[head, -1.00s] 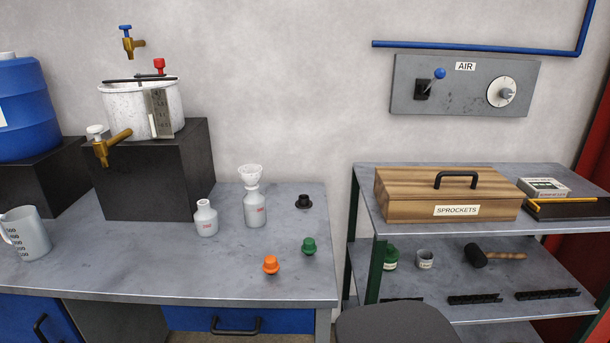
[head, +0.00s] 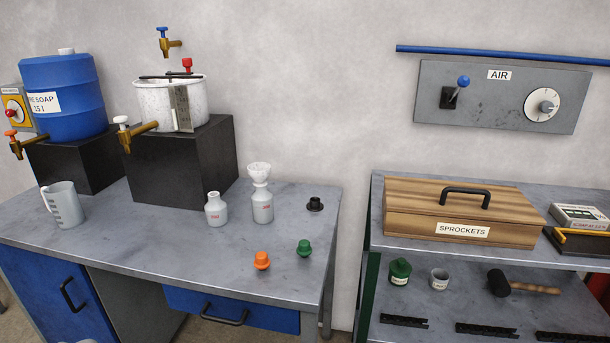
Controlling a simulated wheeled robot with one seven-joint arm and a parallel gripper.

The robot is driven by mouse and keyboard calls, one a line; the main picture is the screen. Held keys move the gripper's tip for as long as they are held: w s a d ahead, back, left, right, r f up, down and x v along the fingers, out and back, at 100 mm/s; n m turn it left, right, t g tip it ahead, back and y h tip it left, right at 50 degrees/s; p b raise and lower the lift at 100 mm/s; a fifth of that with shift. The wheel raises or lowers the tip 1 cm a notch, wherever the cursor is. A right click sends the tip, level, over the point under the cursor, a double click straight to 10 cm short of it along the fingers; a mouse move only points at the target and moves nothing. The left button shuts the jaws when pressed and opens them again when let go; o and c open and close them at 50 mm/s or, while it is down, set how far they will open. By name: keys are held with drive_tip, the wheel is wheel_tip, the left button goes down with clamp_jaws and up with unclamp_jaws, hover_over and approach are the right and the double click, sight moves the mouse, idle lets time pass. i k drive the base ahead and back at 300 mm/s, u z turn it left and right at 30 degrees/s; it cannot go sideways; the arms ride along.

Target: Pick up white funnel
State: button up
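The white funnel (head: 259,172) sits upright in the mouth of the taller white bottle (head: 263,206) on the grey workbench (head: 150,254). Its wide end faces up, and its stem is hidden inside the bottle neck. A shorter white bottle (head: 216,209) without a funnel stands just left of it. My gripper does not show in the head view.
An orange cap (head: 262,261), a green cap (head: 304,247) and a black cap (head: 315,204) stand near the bottles. A black block (head: 181,165) with a white pot (head: 160,101) rises behind left. A measuring jug (head: 64,206) stands at left.

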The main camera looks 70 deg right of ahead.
sight(260, 178)
drive_tip(key=z, duration=0.7)
drive_tip(key=i, duration=0.55)
